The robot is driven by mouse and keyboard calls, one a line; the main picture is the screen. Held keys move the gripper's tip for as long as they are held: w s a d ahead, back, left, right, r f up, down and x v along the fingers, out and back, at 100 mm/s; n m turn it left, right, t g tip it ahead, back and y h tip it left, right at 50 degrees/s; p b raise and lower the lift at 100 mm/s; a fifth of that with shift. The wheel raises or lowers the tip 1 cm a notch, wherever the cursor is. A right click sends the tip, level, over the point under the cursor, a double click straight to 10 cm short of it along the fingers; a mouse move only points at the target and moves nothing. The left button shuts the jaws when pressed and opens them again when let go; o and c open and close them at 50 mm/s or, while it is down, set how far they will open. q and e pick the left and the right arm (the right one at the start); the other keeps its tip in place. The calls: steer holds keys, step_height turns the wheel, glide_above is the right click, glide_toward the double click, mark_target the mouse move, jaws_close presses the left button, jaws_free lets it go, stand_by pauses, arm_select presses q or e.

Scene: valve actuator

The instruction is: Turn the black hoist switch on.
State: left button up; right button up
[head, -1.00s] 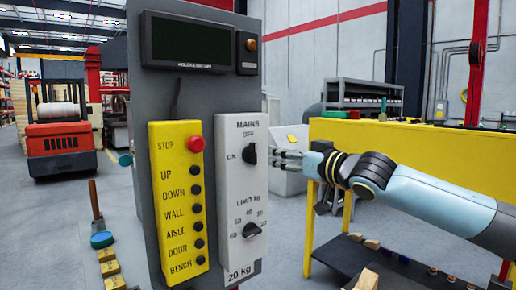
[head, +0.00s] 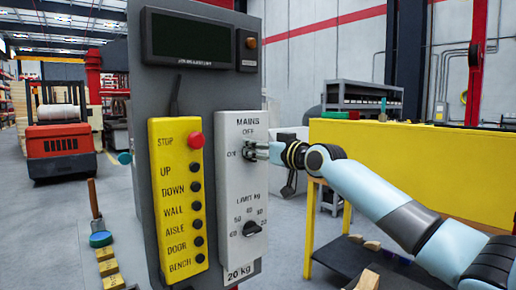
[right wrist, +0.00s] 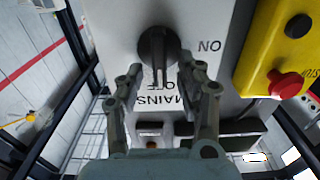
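The black mains hoist switch (right wrist: 157,47) is a round knob with a raised bar on the white control panel (head: 232,185). In the right wrist view its bar points toward the OFF mark, with ON to one side. My right gripper (head: 260,151) is at the switch and hides most of it in the head view. In the right wrist view its two fingers (right wrist: 160,68) stand on either side of the knob, with a gap visible at least on the left. Whether the right finger touches it, I cannot tell. My left gripper is not in view.
A yellow button box (head: 178,200) with a red stop button (head: 195,140) is left of the white panel. A black limit dial (head: 251,228) is below the switch. A dark display (head: 192,40) is above. A yellow-sided bench (head: 420,165) stands at the right.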

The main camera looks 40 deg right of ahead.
jaws_close()
